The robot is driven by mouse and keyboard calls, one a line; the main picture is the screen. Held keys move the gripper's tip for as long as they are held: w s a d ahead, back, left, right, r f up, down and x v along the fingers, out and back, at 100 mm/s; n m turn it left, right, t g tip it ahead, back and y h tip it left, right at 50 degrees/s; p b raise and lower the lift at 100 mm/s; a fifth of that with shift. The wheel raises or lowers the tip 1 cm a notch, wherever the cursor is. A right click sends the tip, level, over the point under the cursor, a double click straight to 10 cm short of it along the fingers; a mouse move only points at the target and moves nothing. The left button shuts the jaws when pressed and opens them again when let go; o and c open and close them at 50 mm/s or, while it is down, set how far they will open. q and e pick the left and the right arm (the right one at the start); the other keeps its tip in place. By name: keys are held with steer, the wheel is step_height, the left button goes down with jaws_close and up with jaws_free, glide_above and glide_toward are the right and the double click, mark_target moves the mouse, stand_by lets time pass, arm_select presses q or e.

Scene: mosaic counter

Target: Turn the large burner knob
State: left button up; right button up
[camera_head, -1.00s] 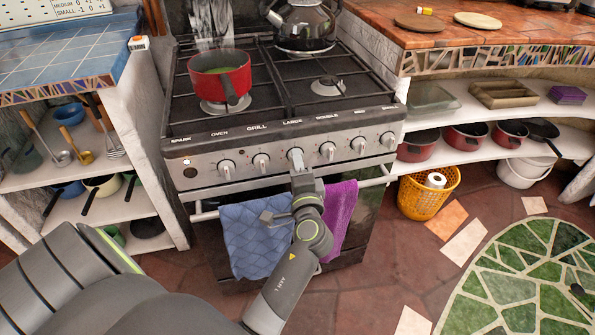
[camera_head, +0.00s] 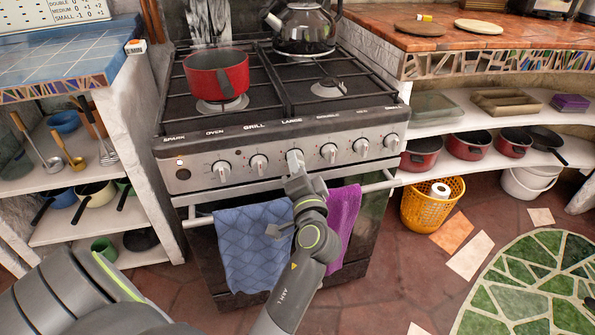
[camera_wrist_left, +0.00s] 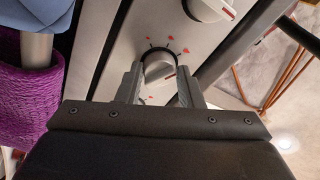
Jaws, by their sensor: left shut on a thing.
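The large burner knob is the one under the LARGE label on the stove front (camera_head: 240,172). The fingers are closed on the knob's sides. The knob's indicator line is seen only in part. My right gripper is not in view.
A red pot (camera_head: 217,75) and a kettle (camera_head: 304,27) stand on the stove. Blue (camera_head: 254,245) and purple (camera_head: 343,225) towels hang on the oven rail below my gripper. Other knobs (camera_head: 329,152) flank the large one. An orange basket (camera_head: 432,206) stands on the floor to the right.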

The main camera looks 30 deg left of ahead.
arm_select(q)
steer(key=shift+f, duration=0.1)
steer(key=o, duration=1)
steer(key=shift+c, duration=0.2)
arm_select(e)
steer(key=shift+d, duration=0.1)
